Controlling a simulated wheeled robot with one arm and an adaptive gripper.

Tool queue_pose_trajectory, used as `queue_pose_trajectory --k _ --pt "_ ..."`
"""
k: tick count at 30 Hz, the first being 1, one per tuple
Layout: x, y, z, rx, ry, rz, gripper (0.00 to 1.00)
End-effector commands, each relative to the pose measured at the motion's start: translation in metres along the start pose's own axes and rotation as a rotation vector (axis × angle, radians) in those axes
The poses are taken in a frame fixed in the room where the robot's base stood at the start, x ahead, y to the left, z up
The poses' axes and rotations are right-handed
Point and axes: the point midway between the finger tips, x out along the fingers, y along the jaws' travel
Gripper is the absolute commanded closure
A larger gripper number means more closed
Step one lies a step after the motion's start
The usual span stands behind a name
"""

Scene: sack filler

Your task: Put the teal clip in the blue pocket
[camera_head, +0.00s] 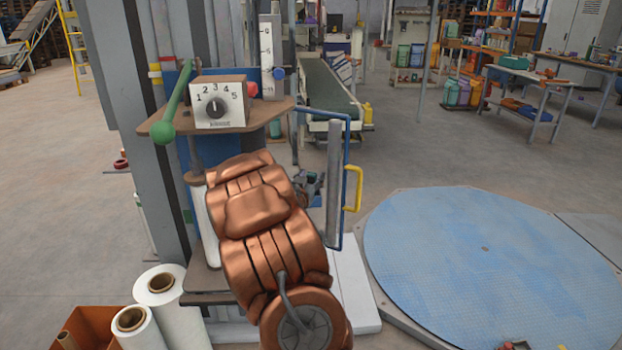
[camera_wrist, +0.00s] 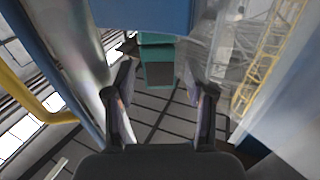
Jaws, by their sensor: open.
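My gripper (camera_wrist: 162,103) is open in the wrist view, with nothing between its two dark fingers. A teal block-like thing (camera_wrist: 157,52) shows beyond the fingertips, below a blue panel (camera_wrist: 140,14); I cannot tell whether it is the teal clip. I cannot make out the blue pocket for certain; a blue panel (camera_head: 184,82) stands behind the dial box. My copper-coloured arm hides much of the machine's front in the head view, and the gripper is mostly hidden behind it.
A dial box (camera_head: 219,103) and a green-knobbed lever (camera_head: 164,131) sit on the wooden shelf. A blue frame with a yellow handle (camera_head: 353,188) stands right of my arm. White rolls (camera_head: 160,285) stand at lower left. A round blue plate (camera_head: 485,275) lies at right.

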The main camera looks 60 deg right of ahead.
Motion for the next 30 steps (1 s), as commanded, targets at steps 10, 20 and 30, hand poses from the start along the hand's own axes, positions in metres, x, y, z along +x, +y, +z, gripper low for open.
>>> queue_pose_trajectory --k 10,20,30 --pt "-0.051 -0.001 0.001 -0.001 -0.003 -0.002 0.46" --pt "-0.1 -0.001 0.001 0.001 -0.001 -0.002 0.46" --pt "-0.117 0.0 0.001 0.0 -0.001 0.0 0.46"
